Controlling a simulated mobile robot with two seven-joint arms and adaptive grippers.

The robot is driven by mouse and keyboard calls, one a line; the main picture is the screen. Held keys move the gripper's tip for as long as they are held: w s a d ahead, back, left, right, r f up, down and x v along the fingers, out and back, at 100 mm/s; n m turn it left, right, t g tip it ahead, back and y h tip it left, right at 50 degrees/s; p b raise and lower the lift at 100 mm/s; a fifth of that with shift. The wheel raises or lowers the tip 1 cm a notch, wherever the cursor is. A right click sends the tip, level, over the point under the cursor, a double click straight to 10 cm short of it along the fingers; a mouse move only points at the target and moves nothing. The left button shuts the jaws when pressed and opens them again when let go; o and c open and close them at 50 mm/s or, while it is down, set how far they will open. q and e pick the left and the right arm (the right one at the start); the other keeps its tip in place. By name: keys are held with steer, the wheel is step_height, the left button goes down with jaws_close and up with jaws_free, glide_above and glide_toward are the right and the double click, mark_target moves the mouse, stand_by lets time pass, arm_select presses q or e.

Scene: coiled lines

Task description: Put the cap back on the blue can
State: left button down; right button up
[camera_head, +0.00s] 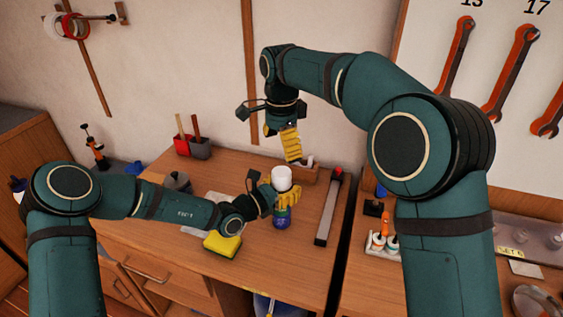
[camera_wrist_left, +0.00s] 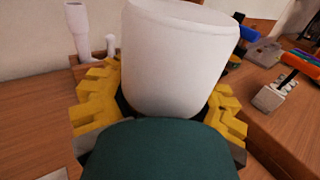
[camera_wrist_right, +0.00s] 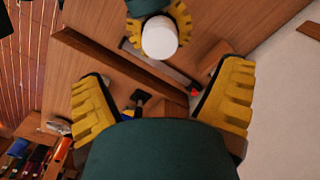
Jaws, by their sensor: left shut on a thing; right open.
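The blue can (camera_head: 282,219) stands upright on the wooden bench. The white cap (camera_head: 282,178) is directly above it, upright; my left gripper's fingers hide the join, so I cannot tell whether it is seated. My left gripper (camera_head: 280,196) is shut around the lower part of the cap, which fills the middle of the left wrist view (camera_wrist_left: 178,60). The right wrist view shows the cap's top (camera_wrist_right: 159,37) between the left fingers. My right gripper (camera_head: 281,143) is open and empty, behind and above the cap; its spread fingers show in its own wrist view (camera_wrist_right: 163,100).
A yellow sponge (camera_head: 222,244) lies left of the can. A long dark bar-like tool (camera_head: 328,210) lies to its right. Red and grey holders (camera_head: 192,147) stand at the back left. A low wooden box (camera_head: 300,182) stands behind the can. Bare bench lies in front of the can.

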step_height(320, 180, up, 2)
steer(key=shift+r, duration=0.1)
arm_select(q)
steer(key=shift+c, duration=1)
jaws_free()
steer(key=v, duration=1.2)
steer(key=shift+s, duration=0.1)
